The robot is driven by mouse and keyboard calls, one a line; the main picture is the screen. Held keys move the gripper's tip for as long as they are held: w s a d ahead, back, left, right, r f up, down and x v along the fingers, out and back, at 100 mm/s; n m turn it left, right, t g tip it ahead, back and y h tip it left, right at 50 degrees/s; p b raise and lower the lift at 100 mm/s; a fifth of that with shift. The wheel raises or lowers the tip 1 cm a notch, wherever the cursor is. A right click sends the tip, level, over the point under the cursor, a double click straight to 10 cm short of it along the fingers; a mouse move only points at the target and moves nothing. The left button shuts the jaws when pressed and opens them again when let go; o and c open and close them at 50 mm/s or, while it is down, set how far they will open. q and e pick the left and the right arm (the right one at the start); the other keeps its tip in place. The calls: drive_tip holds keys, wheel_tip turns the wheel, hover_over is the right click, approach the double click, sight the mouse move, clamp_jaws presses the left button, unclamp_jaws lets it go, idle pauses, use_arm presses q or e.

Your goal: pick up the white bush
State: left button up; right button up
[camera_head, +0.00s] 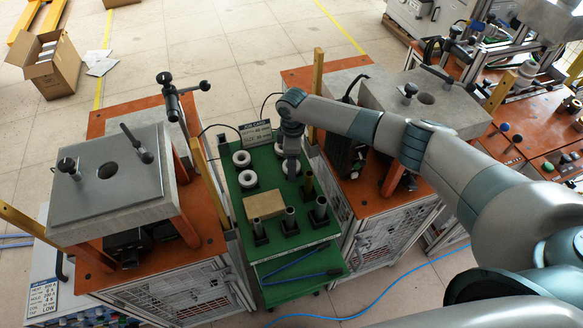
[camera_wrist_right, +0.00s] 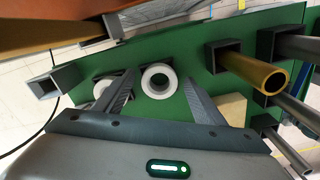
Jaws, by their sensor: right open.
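Several white bushes stand on the green cart top (camera_head: 233,203). Two are at its left, a rear one (camera_head: 241,158) and a front one (camera_head: 247,179). Another white bush (camera_head: 291,168) is at the right gripper, partly hidden by it. My right gripper (camera_head: 291,154) points down over the cart. In the right wrist view, the right gripper (camera_wrist_right: 159,78) is open, with a white bush (camera_wrist_right: 158,80) between its fingers and no clear contact. A second white bush (camera_wrist_right: 102,88) is partly behind the left-hand finger. My left gripper is not in view.
Orange-topped machines (camera_head: 205,215) flank the cart closely on both sides.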

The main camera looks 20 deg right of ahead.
drive_tip(key=c, duration=1.2)
drive_tip(key=shift+c, duration=0.2)
drive_tip(key=shift+r+b, duration=0.4)
drive_tip(key=shift+r, duration=0.4)
wheel_tip(320, 180, up, 8)
drive_tip(key=b, duration=0.2)
drive_tip(key=shift+r+b, duration=0.25)
drive_tip(key=shift+b, duration=0.05)
wheel_tip(320, 180, up, 8)
drive_tip(key=p, duration=0.8)
drive_tip(key=shift+f, duration=0.25)
